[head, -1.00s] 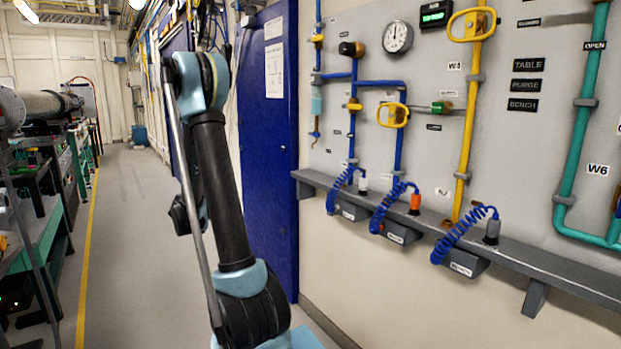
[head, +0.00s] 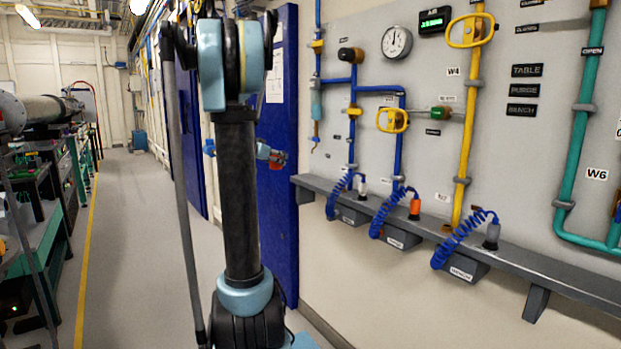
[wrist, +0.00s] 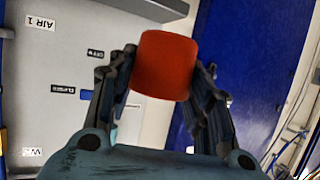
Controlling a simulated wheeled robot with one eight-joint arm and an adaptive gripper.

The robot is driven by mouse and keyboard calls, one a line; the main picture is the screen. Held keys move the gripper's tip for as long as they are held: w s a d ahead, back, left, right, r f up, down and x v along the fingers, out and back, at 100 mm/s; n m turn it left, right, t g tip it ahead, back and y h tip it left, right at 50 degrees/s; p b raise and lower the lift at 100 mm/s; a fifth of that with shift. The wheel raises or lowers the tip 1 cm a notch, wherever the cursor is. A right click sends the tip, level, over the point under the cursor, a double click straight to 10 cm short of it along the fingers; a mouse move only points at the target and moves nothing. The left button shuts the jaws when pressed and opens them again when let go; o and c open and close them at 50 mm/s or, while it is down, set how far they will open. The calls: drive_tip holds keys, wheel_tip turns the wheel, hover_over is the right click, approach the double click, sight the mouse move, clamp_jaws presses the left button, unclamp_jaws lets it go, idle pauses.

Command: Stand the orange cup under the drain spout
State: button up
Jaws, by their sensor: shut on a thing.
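The orange cup (wrist: 165,65) is held between the two fingers of my gripper (wrist: 162,80), which is shut on its sides. In the wrist view it looks red-orange and plain, and its mouth cannot be made out. In the head view the cup (head: 278,160) shows small and partly hidden by my gripper (head: 271,154), in front of the blue door. A small curved spout (head: 314,148), likely the drain spout, hangs at the lower end of the left blue pipe, below a pale blue filter body. The cup is apart from it, to its left in the picture.
A grey ledge (head: 420,227) runs along the wall below the pipes. The blue door (head: 277,220) stands left of the panel. The aisle floor (head: 130,230) is clear.

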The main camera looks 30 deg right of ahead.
drive_tip(key=d, duration=0.6)
drive_tip(key=w+d+f, duration=0.1)
drive_tip(key=d, duration=0.5)
drive_tip(key=d+f, duration=0.1)
drive_tip(key=d, duration=0.5)
drive_tip(key=shift+w+f, duration=0.25)
drive_tip(key=shift+w, duration=0.05)
drive_tip(key=shift+d+f, duration=0.2)
drive_tip(key=shift+f, duration=2.1)
drive_tip(key=o, duration=1.1)
drive_tip(key=v, duration=1.2)
